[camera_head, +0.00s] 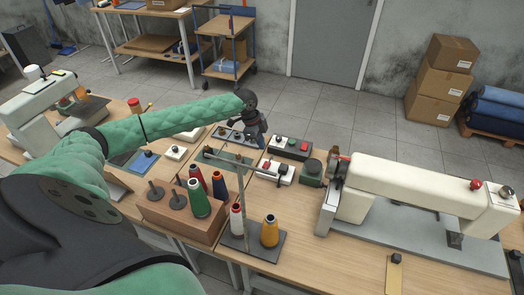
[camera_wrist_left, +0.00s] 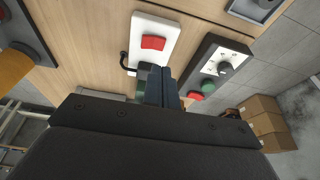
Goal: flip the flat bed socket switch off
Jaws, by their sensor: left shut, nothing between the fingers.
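A white socket box (camera_head: 281,176) with a red rocker switch (camera_head: 266,166) lies on the wooden table, left of the flat bed sewing machine (camera_head: 410,190). In the left wrist view the box (camera_wrist_left: 143,27) shows its red rocker (camera_wrist_left: 153,42) just beyond my fingertips. My left gripper (camera_head: 262,143) reaches over the table near the box, pointing down. In the left wrist view my left gripper (camera_wrist_left: 160,72) is shut and empty, its tips overlapping the box's near end. I cannot tell whether they touch it. My right gripper is not in view.
A dark control box (camera_head: 290,147) with red and green buttons lies beside the white box. A thread stand with an upright post (camera_head: 241,205), a yellow cone (camera_head: 269,231) and a wooden spool box (camera_head: 165,212) stand nearer me.

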